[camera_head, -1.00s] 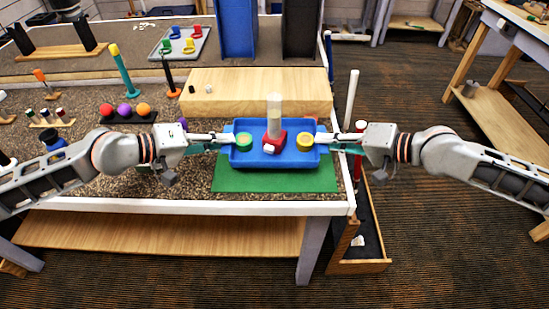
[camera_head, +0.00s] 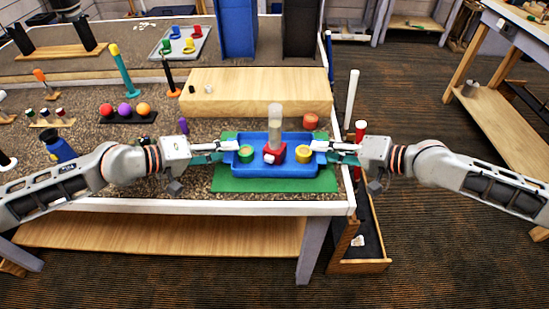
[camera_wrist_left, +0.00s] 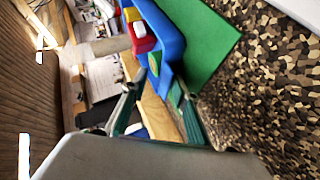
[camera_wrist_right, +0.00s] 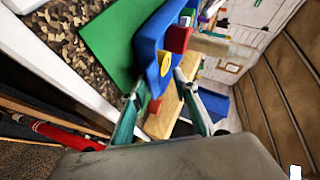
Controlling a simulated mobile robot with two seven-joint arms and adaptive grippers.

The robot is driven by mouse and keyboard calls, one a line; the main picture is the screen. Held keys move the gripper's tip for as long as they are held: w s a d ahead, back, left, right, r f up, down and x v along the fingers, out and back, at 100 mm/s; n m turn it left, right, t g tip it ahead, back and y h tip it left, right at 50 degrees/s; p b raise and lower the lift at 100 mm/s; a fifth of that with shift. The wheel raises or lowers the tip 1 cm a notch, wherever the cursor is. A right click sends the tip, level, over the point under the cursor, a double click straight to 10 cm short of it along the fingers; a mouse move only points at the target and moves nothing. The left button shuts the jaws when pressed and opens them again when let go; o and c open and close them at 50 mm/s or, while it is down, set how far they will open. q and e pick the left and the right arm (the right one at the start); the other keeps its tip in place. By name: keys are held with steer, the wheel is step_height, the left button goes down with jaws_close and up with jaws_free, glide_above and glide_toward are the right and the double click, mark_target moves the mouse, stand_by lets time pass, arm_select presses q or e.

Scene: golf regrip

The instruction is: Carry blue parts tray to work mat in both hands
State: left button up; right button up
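The blue parts tray (camera_head: 275,169) appears to rest on the green work mat (camera_head: 275,186), which shows around it. The tray carries a green round part (camera_head: 245,154), a yellow round part (camera_head: 303,153) and a red block (camera_head: 274,153) with a pale upright cylinder. My left gripper (camera_head: 232,151) is at the tray's left end, its fingers spread on either side of the end wall in the left wrist view (camera_wrist_left: 160,79). My right gripper (camera_head: 319,151) is at the right end, its fingers likewise apart around the wall in the right wrist view (camera_wrist_right: 157,85).
A low wooden platform (camera_head: 255,104) lies behind the mat. A red round piece (camera_head: 310,121) stands just behind the tray's right end. The table's front edge is close to the mat.

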arm_select(q)
steer(key=shift+a, duration=0.1)
steer(key=v, duration=1)
steer(key=shift+s+a, duration=0.15)
steer(key=shift+a, duration=0.05)
steer(key=shift+s+a+r, duration=0.35)
steer(key=shift+a, duration=0.15)
arm_select(e)
steer(key=shift+d, duration=0.1)
steer(key=v, duration=1.2)
arm_select(q)
steer(key=shift+s+d, duration=0.1)
